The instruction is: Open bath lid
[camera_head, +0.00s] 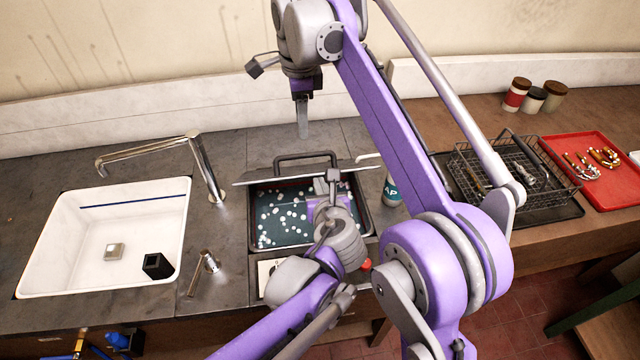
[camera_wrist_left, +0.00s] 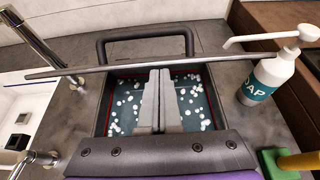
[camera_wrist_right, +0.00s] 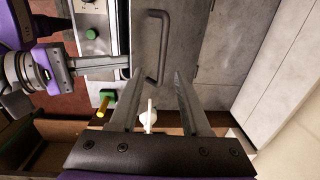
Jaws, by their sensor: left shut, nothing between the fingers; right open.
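The bath (camera_head: 253,215) is a dark rectangular basin with liquid and many white balls. Its lid (camera_head: 265,178) stands raised at the back and shows nearly edge-on. The black lid handle (camera_head: 305,155) is on its far side; it also shows in the left wrist view (camera_wrist_left: 145,34) and right wrist view (camera_wrist_right: 166,45). My left gripper (camera_head: 333,178) is shut and empty over the bath, near the lid's near side; contact cannot be told. My right gripper (camera_head: 303,132) is open, pointing down behind the lid; in its wrist view the handle lies beyond the fingertips (camera_wrist_right: 157,75).
A white sink (camera_head: 60,245) with a tap (camera_head: 205,165) is left of the bath. A soap bottle (camera_head: 392,190) stands close on the right. A wire basket (camera_head: 500,165), a red tray (camera_head: 600,185) and jars (camera_head: 534,100) are farther right. My right arm crosses above the counter.

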